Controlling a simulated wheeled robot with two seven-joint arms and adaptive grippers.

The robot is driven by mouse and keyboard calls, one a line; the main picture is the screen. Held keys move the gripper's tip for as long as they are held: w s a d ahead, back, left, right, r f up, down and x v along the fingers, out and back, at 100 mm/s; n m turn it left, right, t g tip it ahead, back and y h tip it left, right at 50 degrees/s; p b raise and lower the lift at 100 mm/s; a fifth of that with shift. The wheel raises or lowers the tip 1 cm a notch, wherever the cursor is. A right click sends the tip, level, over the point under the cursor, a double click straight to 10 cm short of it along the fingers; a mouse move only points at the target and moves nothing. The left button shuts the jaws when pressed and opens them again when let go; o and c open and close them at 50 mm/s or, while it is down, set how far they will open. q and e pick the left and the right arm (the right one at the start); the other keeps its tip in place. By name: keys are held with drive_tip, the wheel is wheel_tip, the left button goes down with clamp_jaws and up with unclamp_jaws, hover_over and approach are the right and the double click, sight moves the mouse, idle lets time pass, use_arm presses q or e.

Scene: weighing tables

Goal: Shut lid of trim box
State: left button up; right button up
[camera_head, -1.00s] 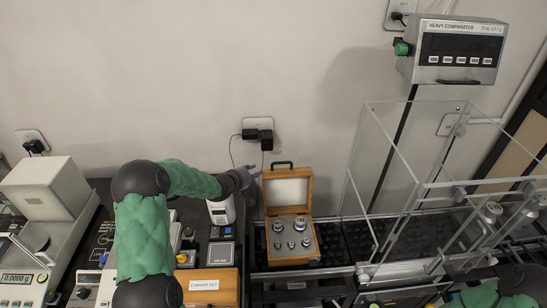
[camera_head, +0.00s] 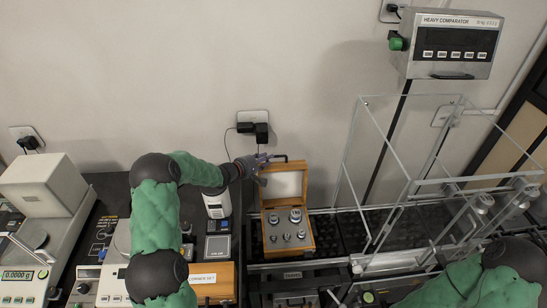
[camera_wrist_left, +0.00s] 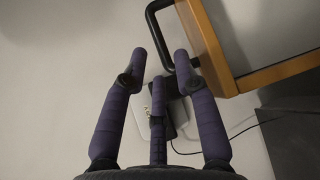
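The wooden weight box (camera_head: 287,240) stands open on the table, with several metal weights (camera_head: 295,215) in its grey insert. Its lid (camera_head: 284,185) is raised upright at the back, pale lining facing forward, with a dark handle (camera_head: 279,158) on the top edge. My left gripper (camera_head: 264,160) is at the lid's upper left corner, beside the handle. In the left wrist view its purple fingers (camera_wrist_left: 162,70) are spread and hold nothing; the handle (camera_wrist_left: 158,25) and the lid's wooden edge (camera_wrist_left: 215,45) lie just beyond the fingertips. My right gripper cannot be made out.
A clear-walled comparator frame (camera_head: 400,180) stands right of the box. A closed wooden box (camera_head: 212,279) with a label and a white device (camera_head: 217,205) are at its left. Wall plugs (camera_head: 253,130) with cables are behind. The wall is close behind the lid.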

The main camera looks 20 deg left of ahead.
use_arm(q)
drive_tip(key=shift+b+x, duration=0.3)
drive_tip(key=shift+x, duration=2.25)
clamp_jaws()
